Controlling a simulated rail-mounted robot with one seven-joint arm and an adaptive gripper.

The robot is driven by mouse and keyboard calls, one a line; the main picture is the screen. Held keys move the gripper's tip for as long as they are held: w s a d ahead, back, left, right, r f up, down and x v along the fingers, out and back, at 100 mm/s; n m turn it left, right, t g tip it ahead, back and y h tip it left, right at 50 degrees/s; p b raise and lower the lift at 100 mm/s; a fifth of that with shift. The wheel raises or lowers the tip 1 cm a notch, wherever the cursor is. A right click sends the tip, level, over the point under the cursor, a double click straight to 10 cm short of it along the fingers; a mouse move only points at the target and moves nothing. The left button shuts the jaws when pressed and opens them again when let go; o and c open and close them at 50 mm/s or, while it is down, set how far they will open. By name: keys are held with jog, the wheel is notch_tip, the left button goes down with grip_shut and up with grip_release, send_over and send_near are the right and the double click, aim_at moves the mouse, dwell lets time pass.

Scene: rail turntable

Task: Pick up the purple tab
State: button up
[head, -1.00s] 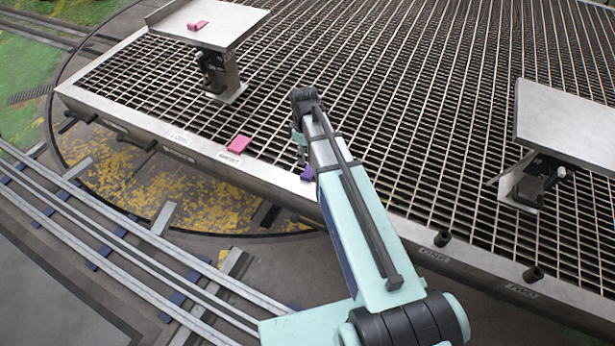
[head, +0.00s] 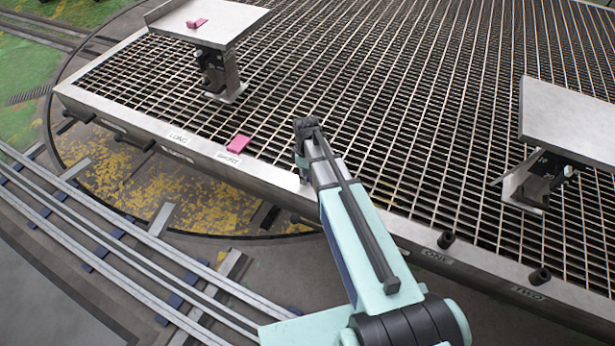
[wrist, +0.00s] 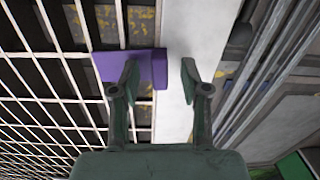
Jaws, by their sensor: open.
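The purple tab (wrist: 108,66) shows in the wrist view, with a flat part over the grating and a raised lip at its right end beside the pale metal rim. My gripper (wrist: 159,78) is open. Its left finger overlaps the flat part in the picture, and its right finger is over the rim, apart from the lip. The lip appears between the two fingertips. I cannot tell whether the left finger touches the tab. In the head view the tab is hidden behind my arm, and my gripper's fingers are mostly hidden too.
A pink tab (head: 239,143) lies at the deck edge near the label SHORT. Another pink tab (head: 197,23) lies on the raised plate (head: 225,26) at the upper left. A second raised plate (head: 568,115) stands at the right. The grating (head: 400,90) between them is clear.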

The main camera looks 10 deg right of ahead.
jog(key=shift+f, duration=0.1)
jog(key=shift+c, duration=0.4)
grip_shut()
